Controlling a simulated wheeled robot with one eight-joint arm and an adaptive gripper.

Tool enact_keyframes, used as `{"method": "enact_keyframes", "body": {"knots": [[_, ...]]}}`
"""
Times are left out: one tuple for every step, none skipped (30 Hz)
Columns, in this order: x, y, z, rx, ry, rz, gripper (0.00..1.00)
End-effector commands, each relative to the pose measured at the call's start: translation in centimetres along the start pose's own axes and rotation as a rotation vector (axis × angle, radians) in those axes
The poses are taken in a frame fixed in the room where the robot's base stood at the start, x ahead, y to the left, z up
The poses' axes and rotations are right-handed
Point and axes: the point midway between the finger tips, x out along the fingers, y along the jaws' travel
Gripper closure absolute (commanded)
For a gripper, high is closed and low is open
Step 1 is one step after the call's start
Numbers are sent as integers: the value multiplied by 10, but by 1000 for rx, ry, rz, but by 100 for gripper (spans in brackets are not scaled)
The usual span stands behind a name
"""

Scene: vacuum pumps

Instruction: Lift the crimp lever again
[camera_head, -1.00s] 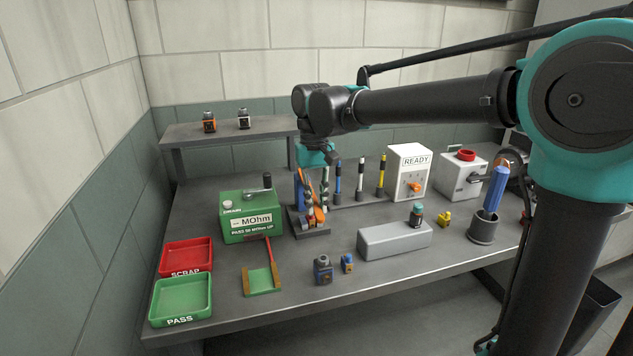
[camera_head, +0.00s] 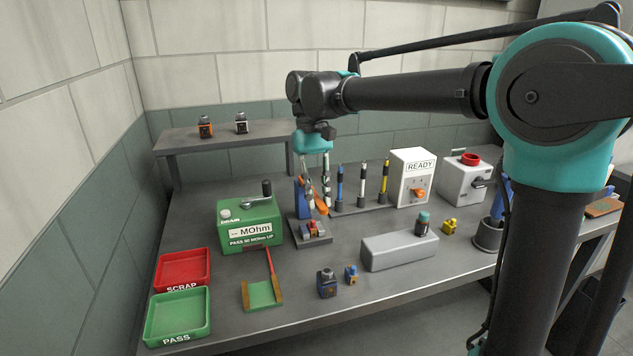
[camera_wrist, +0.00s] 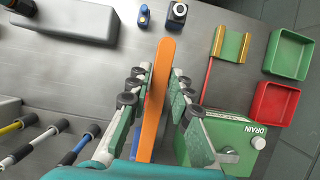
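The crimp press (camera_head: 303,198) has a blue body on a dark base, with small parts at its front. Its orange crimp lever (camera_head: 320,205) shows beside the blue body, partly hidden by my fingers. In the wrist view, the lever (camera_wrist: 160,85) runs lengthwise between the two fingers. My gripper (camera_head: 317,190) points down over the press. In the wrist view, my gripper (camera_wrist: 161,80) appears open, with a finger on each side of the lever and narrow gaps beside it. Contact with the lever cannot be told.
A green MOhm tester (camera_head: 249,225) stands left of the press, and upright pens (camera_head: 362,185) stand close on its right. In front are a green cradle (camera_head: 263,293), two small pumps (camera_head: 327,283) and a grey block (camera_head: 399,251). Red (camera_head: 182,269) and green (camera_head: 178,316) trays sit left.

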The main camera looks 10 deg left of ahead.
Motion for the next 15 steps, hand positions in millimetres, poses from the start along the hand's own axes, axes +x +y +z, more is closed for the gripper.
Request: {"method": "enact_keyframes", "body": {"knots": [[0, 1, 0, 1, 0, 0, 72], [0, 1, 0, 1, 0, 0, 68], [0, 1, 0, 1, 0, 0, 63], [0, 1, 0, 1, 0, 0, 61], [0, 1, 0, 1, 0, 0, 61], [0, 1, 0, 1, 0, 0, 61], [0, 1, 0, 1, 0, 0, 61], [0, 1, 0, 1, 0, 0, 61], [0, 1, 0, 1, 0, 0, 61], [0, 1, 0, 1, 0, 0, 61], [0, 1, 0, 1, 0, 0, 61], [0, 1, 0, 1, 0, 0, 61], [0, 1, 0, 1, 0, 0, 61], [0, 1, 0, 1, 0, 0, 61], [-1, 1, 0, 1, 0, 0, 61]]}}
